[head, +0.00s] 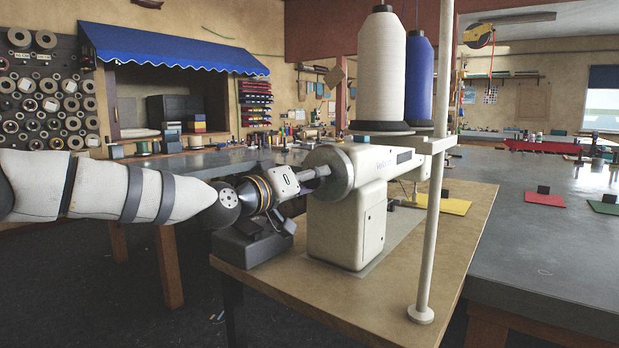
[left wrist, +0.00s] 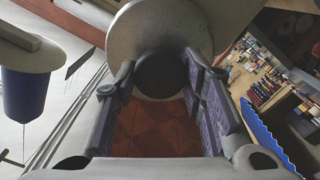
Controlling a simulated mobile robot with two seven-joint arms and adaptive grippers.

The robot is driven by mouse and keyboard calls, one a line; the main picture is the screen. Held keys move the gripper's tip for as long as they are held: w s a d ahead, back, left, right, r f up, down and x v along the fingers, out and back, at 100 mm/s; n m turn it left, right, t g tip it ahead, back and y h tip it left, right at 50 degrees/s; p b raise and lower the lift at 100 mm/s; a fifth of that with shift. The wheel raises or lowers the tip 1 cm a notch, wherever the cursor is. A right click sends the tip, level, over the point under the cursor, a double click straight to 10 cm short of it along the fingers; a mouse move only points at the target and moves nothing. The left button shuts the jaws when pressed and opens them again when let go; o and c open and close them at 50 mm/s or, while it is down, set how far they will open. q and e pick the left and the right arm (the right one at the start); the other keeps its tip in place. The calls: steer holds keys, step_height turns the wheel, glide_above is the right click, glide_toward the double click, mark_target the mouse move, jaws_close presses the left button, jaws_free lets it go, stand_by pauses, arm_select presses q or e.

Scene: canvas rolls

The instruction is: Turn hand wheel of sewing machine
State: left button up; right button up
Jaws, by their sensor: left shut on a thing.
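The cream sewing machine (head: 346,226) stands on a wooden-topped table, its round grey hand wheel (head: 341,166) facing left toward my arm. My left gripper (head: 318,174) reaches in from the left, with its fingertips at the wheel's centre. In the left wrist view, the wheel (left wrist: 150,27) is a large pale disc at the top. The two padded fingers of the gripper (left wrist: 162,85) lie on either side of its dark round hub (left wrist: 161,70) and are shut on it. The exact contact is partly hidden by the fingers. My right gripper is not in view.
A white thread cone (head: 382,70) and a blue one (head: 419,75) stand above the machine. A pale upright pole (head: 434,190) rises at the table's front. A dark motor-like block (head: 250,246) sits below my left wrist. A yellow cloth (head: 443,204) lies behind the pole.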

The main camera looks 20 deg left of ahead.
arm_select(q)
steer(key=shift+r+m, duration=0.1)
steer(key=shift+m, duration=0.2)
steer(key=o, duration=1.2)
steer(key=v, duration=1.2)
